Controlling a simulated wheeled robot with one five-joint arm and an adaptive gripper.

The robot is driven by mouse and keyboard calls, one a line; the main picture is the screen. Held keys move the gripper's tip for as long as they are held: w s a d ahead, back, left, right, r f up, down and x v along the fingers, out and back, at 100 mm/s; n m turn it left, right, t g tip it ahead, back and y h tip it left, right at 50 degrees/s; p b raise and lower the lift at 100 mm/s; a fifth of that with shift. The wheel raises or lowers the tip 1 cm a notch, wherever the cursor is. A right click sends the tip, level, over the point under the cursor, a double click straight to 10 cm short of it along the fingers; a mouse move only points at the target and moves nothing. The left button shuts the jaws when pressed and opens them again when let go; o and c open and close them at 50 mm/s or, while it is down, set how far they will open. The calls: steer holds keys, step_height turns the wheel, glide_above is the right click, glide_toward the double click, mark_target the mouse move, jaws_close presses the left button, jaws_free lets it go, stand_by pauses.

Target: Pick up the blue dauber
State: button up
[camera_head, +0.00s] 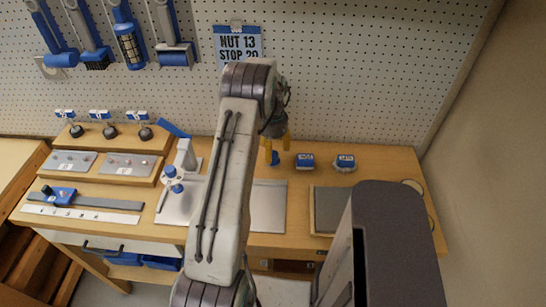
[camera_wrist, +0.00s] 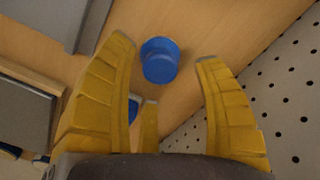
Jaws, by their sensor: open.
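The blue dauber (camera_wrist: 159,62) shows in the wrist view as a round blue knob on a wider round blue base, standing on the wooden bench. It lies between and just beyond the yellow fingertips of my gripper (camera_wrist: 165,50), with no visible contact. My gripper is open and empty. In the head view, the yellow fingers of my gripper (camera_head: 277,144) point down over the back of the bench. A small blue piece there, likely the dauber (camera_head: 275,158), shows beside a finger and is partly hidden by it.
A grey plate (camera_head: 268,208) lies in front, partly behind my arm. A clamp-like stand (camera_head: 187,155) is left. The pegboard (camera_head: 365,70) rises close behind. Another blue item (camera_wrist: 133,108) shows between the fingers.

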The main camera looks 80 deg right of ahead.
steer(key=shift+f, duration=1.3)
jaws_close()
steer(key=shift+r, duration=0.15)
steer(key=shift+d+r, duration=0.1)
steer(key=shift+r, duration=0.5)
step_height(320, 180, up, 2)
steer(key=shift+r+b, duration=0.25)
steer(key=shift+b, duration=0.35)
steer(key=s+a+r+b, duration=0.2)
steer(key=s+a+r, duration=0.3)
steer(key=s, duration=0.5)
step_height(320, 180, up, 2)
steer(key=shift+s+a+r+b, duration=0.1)
steer(key=shift+s+a+b, duration=0.1)
steer(key=shift+s+b, duration=0.1)
